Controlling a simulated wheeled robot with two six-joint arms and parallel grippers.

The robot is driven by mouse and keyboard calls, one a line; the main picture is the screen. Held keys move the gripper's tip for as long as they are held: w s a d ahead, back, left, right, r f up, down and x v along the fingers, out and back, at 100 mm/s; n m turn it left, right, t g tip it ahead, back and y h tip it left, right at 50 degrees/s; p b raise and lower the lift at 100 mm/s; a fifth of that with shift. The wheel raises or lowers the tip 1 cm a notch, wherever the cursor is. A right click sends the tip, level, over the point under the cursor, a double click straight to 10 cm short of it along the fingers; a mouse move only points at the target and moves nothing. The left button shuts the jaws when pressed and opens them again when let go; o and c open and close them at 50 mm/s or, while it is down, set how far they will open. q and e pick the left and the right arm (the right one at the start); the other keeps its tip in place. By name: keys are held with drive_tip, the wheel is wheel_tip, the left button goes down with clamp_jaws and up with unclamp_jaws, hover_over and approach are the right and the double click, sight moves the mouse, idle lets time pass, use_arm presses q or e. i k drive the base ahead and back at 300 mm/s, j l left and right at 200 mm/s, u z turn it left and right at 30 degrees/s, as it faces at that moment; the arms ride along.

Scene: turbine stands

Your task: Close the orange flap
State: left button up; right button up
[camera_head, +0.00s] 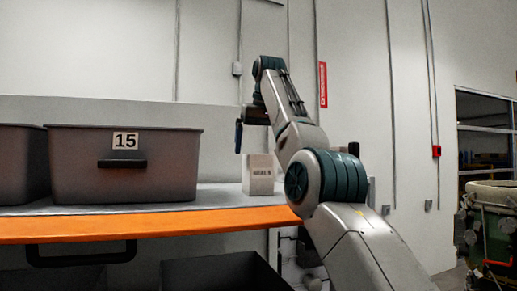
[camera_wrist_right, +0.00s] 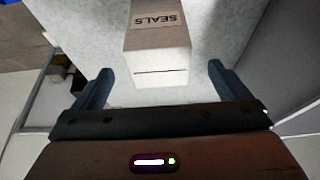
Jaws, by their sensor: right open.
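An orange strip (camera_head: 130,226) runs along the front edge of the grey shelf; it is the only large orange surface I see. A black handle (camera_head: 80,258) hangs below it. I cannot tell whether this strip is a flap, or whether it is open. My right gripper (camera_head: 239,136) is high above the shelf, over a pale box. In the right wrist view the gripper (camera_wrist_right: 160,68) is open and points down, with the box (camera_wrist_right: 158,52), marked SEALS, showing between its fingers. Nothing is held. My left gripper is out of view.
A grey bin marked 15 (camera_head: 125,170) stands on the shelf (camera_head: 215,197), with another bin (camera_head: 22,165) to its left. A dark open container (camera_head: 222,272) sits below the shelf. Green machinery (camera_head: 490,225) stands at the far right.

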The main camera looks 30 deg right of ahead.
sight(30, 232)
drive_tip(key=k, duration=1.5)
